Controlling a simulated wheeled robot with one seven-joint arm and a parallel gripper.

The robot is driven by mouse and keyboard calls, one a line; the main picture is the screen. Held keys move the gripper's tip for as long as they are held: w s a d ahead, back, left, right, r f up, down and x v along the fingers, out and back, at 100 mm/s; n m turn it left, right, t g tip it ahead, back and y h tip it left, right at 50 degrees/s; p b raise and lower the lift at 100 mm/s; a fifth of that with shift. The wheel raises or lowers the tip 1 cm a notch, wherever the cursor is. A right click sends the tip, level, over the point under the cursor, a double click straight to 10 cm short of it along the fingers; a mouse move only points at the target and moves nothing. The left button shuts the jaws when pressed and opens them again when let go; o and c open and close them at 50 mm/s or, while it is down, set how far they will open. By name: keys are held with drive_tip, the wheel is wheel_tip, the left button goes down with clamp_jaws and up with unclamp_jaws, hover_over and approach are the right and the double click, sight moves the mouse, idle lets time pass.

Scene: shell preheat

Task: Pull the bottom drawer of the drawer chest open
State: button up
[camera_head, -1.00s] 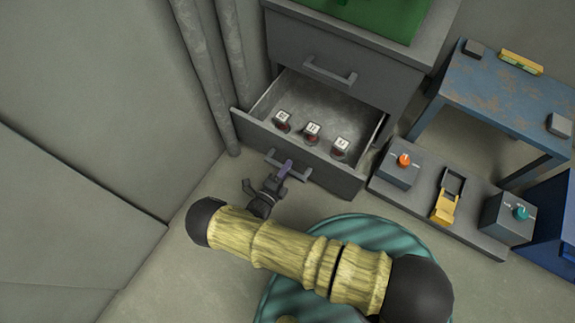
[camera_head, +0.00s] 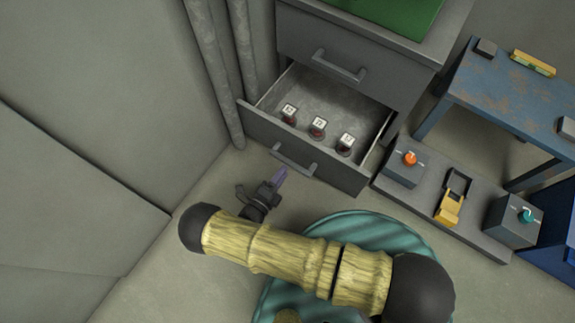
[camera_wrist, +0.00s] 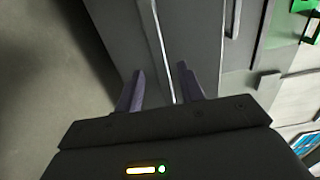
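The grey drawer chest (camera_head: 385,75) stands at the top centre of the head view. Its bottom drawer (camera_head: 262,128) is pulled out and its inside shows. Three small dark red things with white labelled tops (camera_head: 317,126) stand in it. The drawer's bar handle (camera_head: 297,165) is on its front. My gripper (camera_head: 281,173) is in front of the handle, just below and left of it, and seems apart from it. In the wrist view my gripper's two purple fingers (camera_wrist: 160,82) are spread with nothing held between them. A pale strip runs behind the gap.
The upper drawer, with its own handle (camera_head: 338,68), is shut. Right of the chest is a grey panel (camera_head: 480,234) with an orange knob (camera_head: 410,158) and a teal knob (camera_head: 526,215). A rusty blue table (camera_head: 510,95) stands behind. Curtain-like folds (camera_head: 220,70) border the drawer's left.

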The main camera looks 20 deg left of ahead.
drive_tip(key=s+a+b, duration=0.2)
drive_tip(key=s, duration=0.9)
drive_tip(key=shift+s, duration=0.35)
